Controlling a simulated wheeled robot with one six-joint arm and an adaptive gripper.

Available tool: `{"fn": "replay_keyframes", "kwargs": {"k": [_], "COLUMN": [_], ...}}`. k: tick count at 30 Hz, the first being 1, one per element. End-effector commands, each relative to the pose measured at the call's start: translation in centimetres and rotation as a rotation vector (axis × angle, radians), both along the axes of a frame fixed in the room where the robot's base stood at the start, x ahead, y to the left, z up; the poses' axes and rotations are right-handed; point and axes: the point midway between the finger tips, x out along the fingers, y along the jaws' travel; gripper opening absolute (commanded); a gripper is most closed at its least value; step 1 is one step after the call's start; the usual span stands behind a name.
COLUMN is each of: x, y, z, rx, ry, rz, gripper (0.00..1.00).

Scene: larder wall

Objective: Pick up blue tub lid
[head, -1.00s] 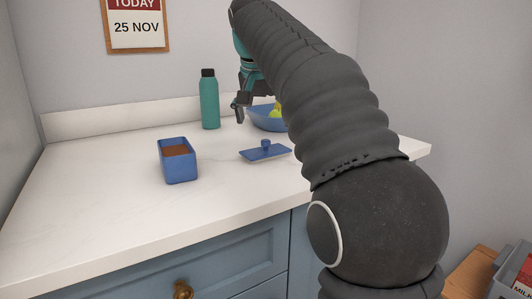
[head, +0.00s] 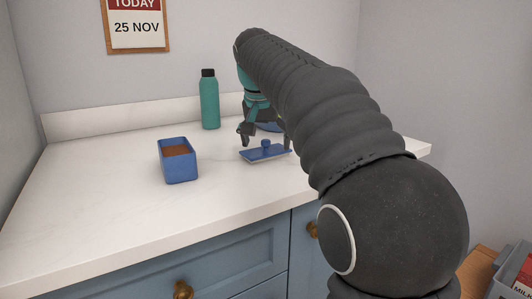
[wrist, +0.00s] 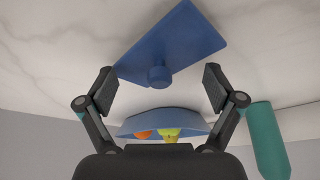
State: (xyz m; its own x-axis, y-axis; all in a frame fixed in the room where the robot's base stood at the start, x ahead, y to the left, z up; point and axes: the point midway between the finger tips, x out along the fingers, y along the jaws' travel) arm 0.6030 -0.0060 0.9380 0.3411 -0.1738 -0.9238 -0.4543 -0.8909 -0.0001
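The blue tub lid (head: 262,153) is a flat blue rectangle with a round knob, lying on the white counter in the head view. It also shows in the wrist view (wrist: 180,45), with its knob (wrist: 159,77) between and beyond my fingertips. My gripper (head: 247,131) is above the lid's far edge in the head view, partly hidden by my arm. In the wrist view my gripper (wrist: 159,88) is open, with nothing between its fingers. The blue tub (head: 178,163) stands open to the left of the lid, with something brown inside.
A teal bottle (head: 209,100) with a black cap stands at the back of the counter. A blue bowl (wrist: 135,124) with orange and yellow-green fruit stands behind the lid. The counter's left part (head: 85,185) is clear. A grey crate (head: 512,280) is at lower right.

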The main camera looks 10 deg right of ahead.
Motion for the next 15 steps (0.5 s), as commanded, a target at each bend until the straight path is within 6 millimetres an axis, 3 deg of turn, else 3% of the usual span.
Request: {"fn": "replay_keyframes", "kwargs": {"k": [1,6,9,15], "x": [0.00,0.00,0.02,0.02], "y": [0.01,0.02,0.06,0.07], "z": [0.01,-0.04,-0.12,-0.37], "rx": [0.000,0.000,0.001,0.000], "ry": [0.000,0.001,0.003,0.008], "rz": [0.000,0.000,0.001,0.001], "gripper": [0.70,0.28,0.08,0.00]}}
